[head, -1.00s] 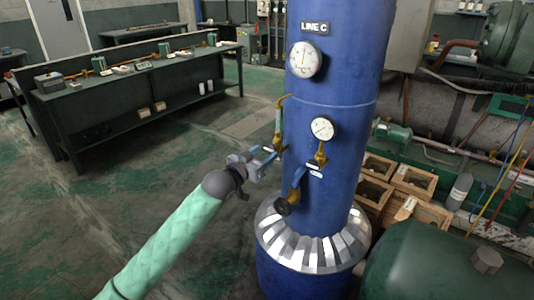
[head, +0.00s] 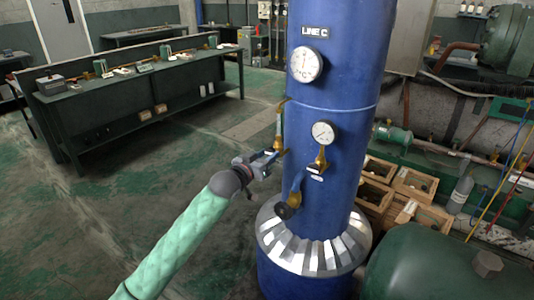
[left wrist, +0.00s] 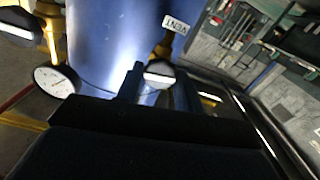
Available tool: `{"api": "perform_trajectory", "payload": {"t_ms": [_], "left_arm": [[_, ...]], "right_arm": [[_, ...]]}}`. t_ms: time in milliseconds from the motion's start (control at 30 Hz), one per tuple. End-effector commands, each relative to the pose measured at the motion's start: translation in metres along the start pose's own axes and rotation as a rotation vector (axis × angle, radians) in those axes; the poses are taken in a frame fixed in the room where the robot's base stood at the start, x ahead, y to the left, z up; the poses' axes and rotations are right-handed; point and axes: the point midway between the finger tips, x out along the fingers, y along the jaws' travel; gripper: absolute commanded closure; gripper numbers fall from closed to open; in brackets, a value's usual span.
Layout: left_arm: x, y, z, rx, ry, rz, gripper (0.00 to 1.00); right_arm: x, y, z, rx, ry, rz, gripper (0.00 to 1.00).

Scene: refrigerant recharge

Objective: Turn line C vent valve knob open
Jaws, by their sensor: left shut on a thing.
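The blue line C column (head: 335,180) stands upright at the centre of the head view, with a "LINE C" plate (head: 314,32) near its top. My left gripper (head: 276,154) reaches the column's left side, below a slim brass-ended fitting (head: 278,125). In the left wrist view my left gripper (left wrist: 158,88) has its two dark fingers on either side of a pale, rounded vent valve knob (left wrist: 159,73) and is shut on it. A "VENT" label (left wrist: 175,24) is beside it. The knob is mostly hidden in the head view. My right gripper is not in view.
A second gauge (head: 305,62) is higher. Wooden crates (head: 412,181) and a green tank (head: 440,260) stand to the right. Floor at left is open.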

Motion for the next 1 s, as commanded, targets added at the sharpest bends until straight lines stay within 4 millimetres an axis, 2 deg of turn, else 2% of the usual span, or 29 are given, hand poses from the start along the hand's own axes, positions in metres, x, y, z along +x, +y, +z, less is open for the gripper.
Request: {"api": "perform_trajectory", "payload": {"t_ms": [100, 400, 767, 1000], "left_arm": [[0.000, 0.001, -0.004, -0.072, 0.002, 0.000, 0.90], [0.000, 0.001, -0.003, -0.222, 0.002, 0.000, 0.90], [0.000, 0.000, -0.002, -0.240, 0.003, 0.000, 0.90], [0.000, 0.001, -0.005, -0.331, 0.003, 0.000, 0.90]], "right_arm": [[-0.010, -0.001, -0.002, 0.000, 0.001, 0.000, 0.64], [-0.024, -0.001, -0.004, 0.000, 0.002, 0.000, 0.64], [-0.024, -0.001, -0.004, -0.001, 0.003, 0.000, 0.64], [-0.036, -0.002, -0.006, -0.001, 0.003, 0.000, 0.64]]}}
